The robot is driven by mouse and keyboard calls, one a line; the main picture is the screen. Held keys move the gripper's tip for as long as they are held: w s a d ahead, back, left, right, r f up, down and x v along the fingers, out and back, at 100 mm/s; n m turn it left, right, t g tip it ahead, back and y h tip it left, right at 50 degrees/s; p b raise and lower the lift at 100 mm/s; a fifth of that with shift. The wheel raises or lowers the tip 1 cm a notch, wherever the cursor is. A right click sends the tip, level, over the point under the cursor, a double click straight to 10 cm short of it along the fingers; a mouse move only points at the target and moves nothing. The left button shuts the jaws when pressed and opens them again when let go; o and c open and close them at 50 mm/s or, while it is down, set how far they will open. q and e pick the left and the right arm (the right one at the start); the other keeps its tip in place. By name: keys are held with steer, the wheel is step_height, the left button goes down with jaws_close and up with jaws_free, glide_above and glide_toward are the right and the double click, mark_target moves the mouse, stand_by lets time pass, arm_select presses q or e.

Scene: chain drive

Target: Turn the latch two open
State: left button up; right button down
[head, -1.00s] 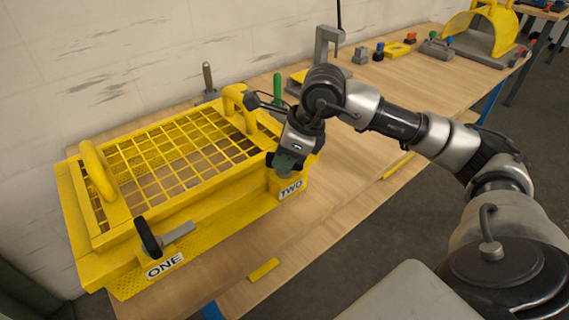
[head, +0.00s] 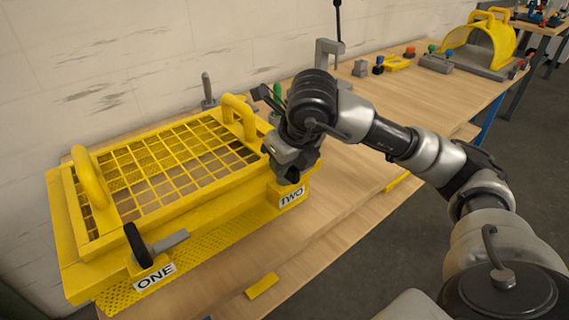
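The yellow guard with a mesh top (head: 165,170) sits on the bench. Latch one, with a black handle (head: 138,245) and a grey bar, is at its near corner above the ONE label (head: 155,277). The TWO label (head: 291,197) marks the right corner. My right gripper (head: 282,165) is at that corner, just above the label, and covers latch two. Its fingers are partly hidden and I cannot tell whether they are closed on the latch. My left gripper is not in view.
The bench top (head: 350,185) is clear to the right of the guard. A grey clamp-like stand (head: 325,58), a grey block (head: 360,68) and small coloured parts stand farther back. A yellow curved cover (head: 484,42) is at the far end. A wall runs behind the bench.

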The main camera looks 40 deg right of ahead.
stand_by(0.5)
steer(key=c, duration=1)
jaws_free()
steer(key=shift+c, duration=0.2)
steer(key=v, duration=1)
steer(key=shift+r+p, duration=0.4)
steer(key=shift+p, duration=0.05)
steer(key=shift+s+f, duration=0.1)
